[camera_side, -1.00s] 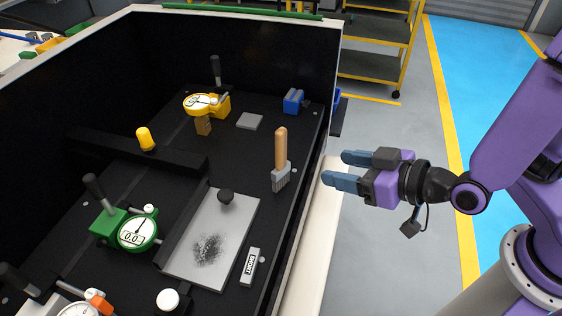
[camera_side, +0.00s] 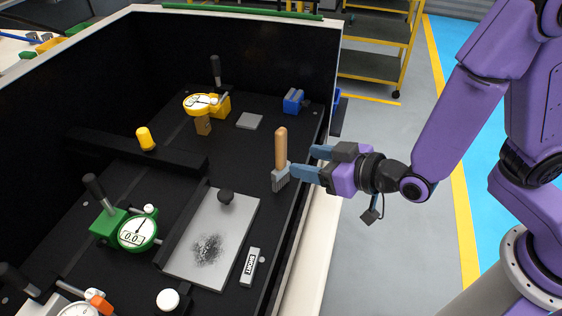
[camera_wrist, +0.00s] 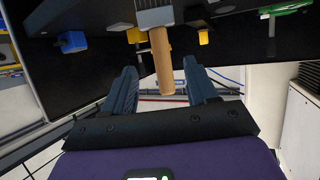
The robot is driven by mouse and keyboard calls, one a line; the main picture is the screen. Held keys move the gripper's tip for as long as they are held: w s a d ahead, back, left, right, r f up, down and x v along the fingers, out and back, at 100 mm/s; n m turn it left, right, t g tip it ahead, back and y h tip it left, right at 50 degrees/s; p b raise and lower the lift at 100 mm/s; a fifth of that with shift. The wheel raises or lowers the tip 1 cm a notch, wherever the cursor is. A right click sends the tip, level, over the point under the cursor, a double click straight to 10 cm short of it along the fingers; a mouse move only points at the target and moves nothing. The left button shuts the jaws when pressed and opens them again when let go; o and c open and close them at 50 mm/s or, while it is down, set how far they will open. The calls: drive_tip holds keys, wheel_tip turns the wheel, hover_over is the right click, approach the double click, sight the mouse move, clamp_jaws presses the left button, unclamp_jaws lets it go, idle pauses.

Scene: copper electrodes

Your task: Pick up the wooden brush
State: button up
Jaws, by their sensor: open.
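The wooden brush (camera_side: 281,150) has a tan handle pointing up and a grey bristle head (camera_side: 281,178) at the bottom. It stands near the right edge of the black work surface. My gripper (camera_side: 305,162) is open and empty, just to the right of the brush, with its fingers pointing left toward it. In the wrist view the brush handle (camera_wrist: 162,62) appears between and ahead of the two blue fingers of my gripper (camera_wrist: 163,88). Whether a finger touches the brush is unclear.
A grey plate (camera_side: 233,215) with dark powder and a black knob lies left of the brush. A white labelled block (camera_side: 250,266), green gauge (camera_side: 136,232), yellow gauge (camera_side: 200,103) and blue block (camera_side: 293,101) stand around. A pale rim (camera_side: 318,235) borders the right side.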

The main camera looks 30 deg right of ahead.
sight(284, 155)
drive_tip(key=shift+x, duration=4.95)
drive_tip(key=shift+a+r, duration=0.15)
clamp_jaws()
